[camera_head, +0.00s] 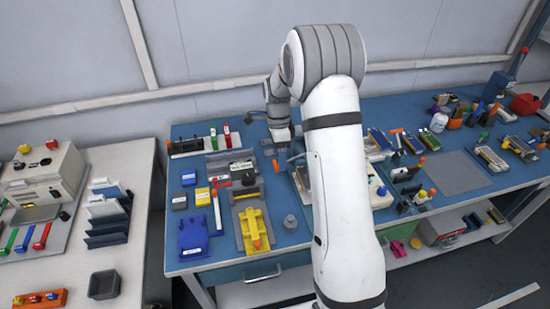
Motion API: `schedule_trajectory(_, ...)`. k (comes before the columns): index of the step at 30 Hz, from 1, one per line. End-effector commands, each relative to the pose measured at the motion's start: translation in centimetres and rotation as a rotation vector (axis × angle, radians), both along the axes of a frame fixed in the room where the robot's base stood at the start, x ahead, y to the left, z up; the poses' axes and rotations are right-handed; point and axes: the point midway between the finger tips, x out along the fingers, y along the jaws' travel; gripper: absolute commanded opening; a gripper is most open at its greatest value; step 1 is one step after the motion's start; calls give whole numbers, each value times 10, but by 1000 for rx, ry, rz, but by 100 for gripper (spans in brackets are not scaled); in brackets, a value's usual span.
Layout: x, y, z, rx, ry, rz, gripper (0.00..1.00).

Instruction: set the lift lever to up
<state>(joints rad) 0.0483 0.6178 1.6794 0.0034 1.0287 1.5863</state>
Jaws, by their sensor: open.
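My gripper (281,146) is at the end of my white arm, over the back middle of the blue table. It is small in the view, its jaws point down, and the arm hides part of what lies right of it. A small orange-tipped piece (276,165) is just below the gripper in the picture; I cannot tell whether they touch. A green upright handle (213,138) and a red upright handle (227,134) stand on a rack to the left of the gripper. No label shows which piece is the lift lever, and its position cannot be read.
A yellow fixture (254,229), a blue block (193,238) and a grey knob (290,222) stand on the blue table (273,261) at front left. Several tools and a white bottle (438,122) crowd the right side. A grey mat (460,173) there is clear.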

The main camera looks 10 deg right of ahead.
Motion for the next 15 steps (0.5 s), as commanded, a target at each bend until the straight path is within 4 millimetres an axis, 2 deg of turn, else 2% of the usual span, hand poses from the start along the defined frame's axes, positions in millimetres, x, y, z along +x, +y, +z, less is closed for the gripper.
schedule_trajectory(6, -4, 0, -17, 0, 1, 0, 71)
schedule_trajectory(14, -4, -1, -18, 0, 0, 0, 71)
schedule_trajectory(15, -4, -1, -18, 0, 0, 0, 68)
